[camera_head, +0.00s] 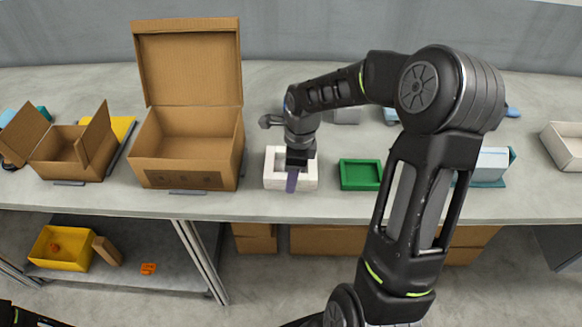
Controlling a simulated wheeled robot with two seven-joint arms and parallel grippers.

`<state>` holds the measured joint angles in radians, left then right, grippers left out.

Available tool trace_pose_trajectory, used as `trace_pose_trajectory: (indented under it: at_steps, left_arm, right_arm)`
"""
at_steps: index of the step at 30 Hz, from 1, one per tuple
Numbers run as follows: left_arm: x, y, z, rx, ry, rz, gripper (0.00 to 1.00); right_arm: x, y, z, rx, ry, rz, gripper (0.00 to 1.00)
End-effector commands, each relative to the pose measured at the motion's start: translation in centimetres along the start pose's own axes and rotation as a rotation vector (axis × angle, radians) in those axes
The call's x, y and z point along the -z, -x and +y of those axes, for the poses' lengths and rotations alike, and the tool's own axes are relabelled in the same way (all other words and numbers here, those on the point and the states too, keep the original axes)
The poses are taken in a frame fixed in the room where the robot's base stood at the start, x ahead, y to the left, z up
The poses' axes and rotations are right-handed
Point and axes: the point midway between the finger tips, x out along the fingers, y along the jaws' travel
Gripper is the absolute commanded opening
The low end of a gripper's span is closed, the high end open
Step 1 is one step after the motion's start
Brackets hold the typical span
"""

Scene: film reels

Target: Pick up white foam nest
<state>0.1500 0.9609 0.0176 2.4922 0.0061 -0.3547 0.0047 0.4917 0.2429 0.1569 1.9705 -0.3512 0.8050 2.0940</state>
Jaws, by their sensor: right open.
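The white foam nest (276,183) is a small rectangular block with a hollow in its top, lying near the front edge of the table between the large cardboard box and the green tray. My right gripper (292,181) is open and points down over the nest. Its fingers cover part of the nest's middle and front side. I cannot tell from this view whether they touch it. A bit of my left arm shows at the bottom left corner, and its gripper is out of view.
A large open cardboard box (187,152) stands left of the nest, and a smaller open box (67,150) is farther left. A green tray (360,176) sits close on the right. A yellow bin (58,262) is on the shelf below. A white box (565,145) is at the far right.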

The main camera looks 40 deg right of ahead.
Motion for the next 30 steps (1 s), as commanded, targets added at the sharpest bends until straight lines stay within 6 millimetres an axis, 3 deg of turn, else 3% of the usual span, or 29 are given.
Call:
trace_pose_trajectory:
  at_steps: [8,25,30]
  left_arm:
    - [-0.01,0.0,0.01,0.0,0.0,0.0,0.36]
    - [0.0,0.01,0.01,0.0,0.0,0.0,0.36]
    - [0.0,0.01,0.01,0.0,0.0,0.0,0.36]
  right_arm:
    - [0.01,0.04,-0.02,0.0,0.0,0.0,0.47]
    - [0.01,0.04,-0.02,0.0,0.0,0.0,0.01]
    - [0.0,0.04,-0.02,0.0,0.0,0.0,0.0]
